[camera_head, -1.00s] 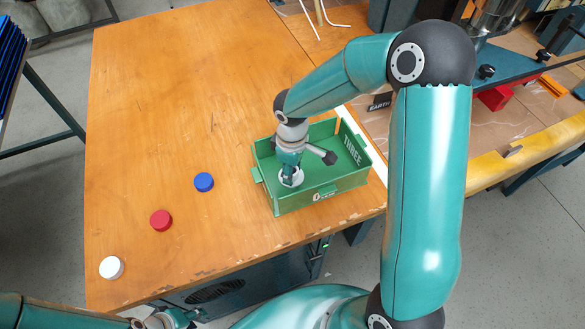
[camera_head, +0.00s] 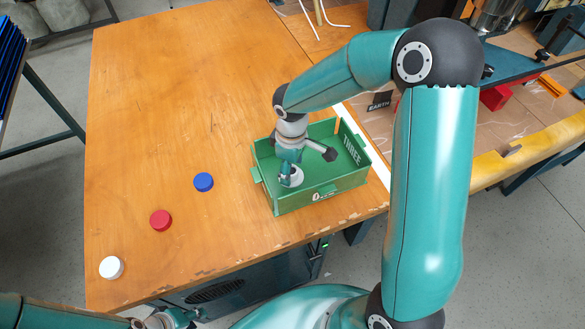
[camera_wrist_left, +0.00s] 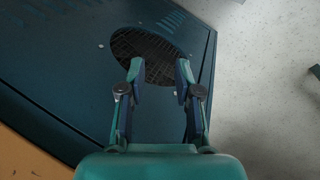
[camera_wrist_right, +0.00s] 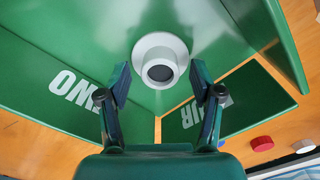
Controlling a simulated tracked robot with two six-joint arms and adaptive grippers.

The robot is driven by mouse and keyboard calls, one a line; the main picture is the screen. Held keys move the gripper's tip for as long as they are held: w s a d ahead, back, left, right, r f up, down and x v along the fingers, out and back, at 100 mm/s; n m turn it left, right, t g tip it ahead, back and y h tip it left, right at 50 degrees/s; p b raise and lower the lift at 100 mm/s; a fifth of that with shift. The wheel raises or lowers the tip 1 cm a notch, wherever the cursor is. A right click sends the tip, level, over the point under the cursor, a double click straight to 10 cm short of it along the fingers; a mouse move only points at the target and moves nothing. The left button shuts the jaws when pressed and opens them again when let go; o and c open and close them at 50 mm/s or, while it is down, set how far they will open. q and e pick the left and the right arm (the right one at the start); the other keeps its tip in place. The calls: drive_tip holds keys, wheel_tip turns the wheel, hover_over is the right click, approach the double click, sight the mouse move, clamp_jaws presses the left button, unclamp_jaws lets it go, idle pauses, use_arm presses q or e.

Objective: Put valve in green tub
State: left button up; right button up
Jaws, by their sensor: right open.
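The valve (camera_wrist_right: 160,60) is a white-grey round piece with a wide flange and a dark bore. It rests inside the green tub (camera_head: 333,190), by the wall and corner nearest me in the head view, where it shows as a pale ring (camera_head: 297,174) partly hidden by the gripper. My right gripper (camera_wrist_right: 160,82) is open, with its fingers to either side of the valve's near end in the wrist view and gaps between. In the head view the right gripper (camera_head: 287,172) reaches down into the tub. My left gripper (camera_wrist_left: 160,75) is open and empty, low beside the table.
White (camera_head: 111,267), red (camera_head: 161,220) and blue (camera_head: 204,182) caps stand on the wooden table (camera_head: 180,110) left of the tub. The table's far left is clear. A dark cabinet (camera_wrist_left: 80,70) with a round grille faces my left gripper. A cluttered bench (camera_head: 500,145) stands at right.

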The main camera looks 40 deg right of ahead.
wheel_tip(320, 180, up, 11)
drive_tip(key=shift+f, duration=0.15)
idle(0.5)
